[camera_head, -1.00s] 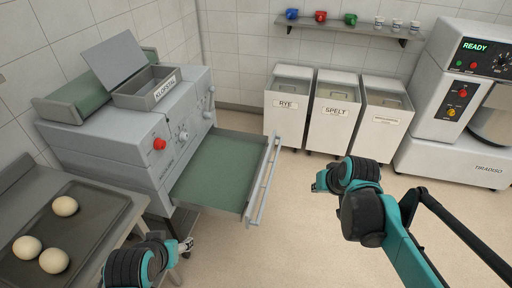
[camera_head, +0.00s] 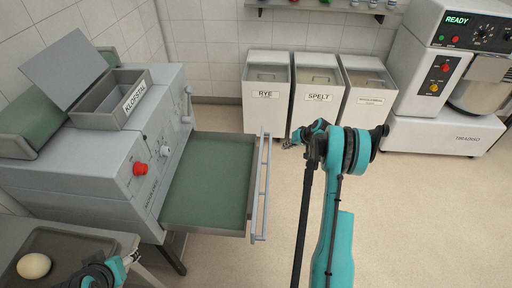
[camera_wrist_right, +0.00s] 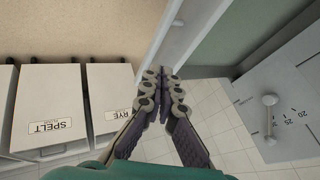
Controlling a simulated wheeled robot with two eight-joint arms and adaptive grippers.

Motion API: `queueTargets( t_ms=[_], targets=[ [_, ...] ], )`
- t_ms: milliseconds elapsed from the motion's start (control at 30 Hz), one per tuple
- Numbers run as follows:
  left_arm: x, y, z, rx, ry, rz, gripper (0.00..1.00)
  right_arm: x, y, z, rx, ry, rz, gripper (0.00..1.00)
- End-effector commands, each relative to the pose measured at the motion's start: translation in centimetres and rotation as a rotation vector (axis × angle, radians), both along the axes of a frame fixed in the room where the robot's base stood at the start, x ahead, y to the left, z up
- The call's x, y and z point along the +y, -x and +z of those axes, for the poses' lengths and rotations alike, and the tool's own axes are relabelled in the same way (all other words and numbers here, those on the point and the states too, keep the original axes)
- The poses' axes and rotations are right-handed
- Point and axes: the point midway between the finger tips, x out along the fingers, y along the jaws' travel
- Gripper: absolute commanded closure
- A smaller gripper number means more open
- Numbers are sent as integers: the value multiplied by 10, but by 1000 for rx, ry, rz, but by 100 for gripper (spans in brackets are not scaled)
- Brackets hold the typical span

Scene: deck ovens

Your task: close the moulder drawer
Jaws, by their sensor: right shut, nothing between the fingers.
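The moulder (camera_head: 105,150) stands at the left. Its drawer (camera_head: 208,185) is pulled out to the right, with a green bed inside and a long grey bar handle (camera_head: 262,195) along its front. My right gripper (camera_head: 288,144) is shut and empty, to the right of the handle's far end and apart from it in the head view. In the wrist view the right fingers (camera_wrist_right: 163,80) meet just below the grey drawer front (camera_wrist_right: 187,38), with the green bed (camera_wrist_right: 240,28) beyond. My left gripper (camera_head: 134,257) is low at the left, by the table; its jaws are too small to read.
Bins labelled RYE (camera_head: 266,95) and SPELT (camera_head: 316,98), plus a third bin (camera_head: 366,100), line the back wall. A mixer (camera_head: 440,90) stands at the right. A dough ball (camera_head: 34,265) lies on a tray at lower left. The floor right of the drawer is clear.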

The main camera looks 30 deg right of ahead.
Motion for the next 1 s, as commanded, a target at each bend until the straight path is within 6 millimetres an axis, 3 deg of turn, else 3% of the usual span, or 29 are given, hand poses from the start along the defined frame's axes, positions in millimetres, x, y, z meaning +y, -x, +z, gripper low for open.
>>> queueTargets(
  t_ms=[267,600,800,1000],
  targets=[
    [0,0,-11,0,0,0,44,4,-17,-30,-2,-2,1,100],
    [0,0,-36,0,0,0,44,19,-58,-88,-2,-1,0,100],
    [0,0,-44,0,0,0,44,44,-72,-85,-1,-1,2,100],
    [0,0,-46,0,0,0,44,52,-77,-83,-1,-2,-1,100]
  ],
)
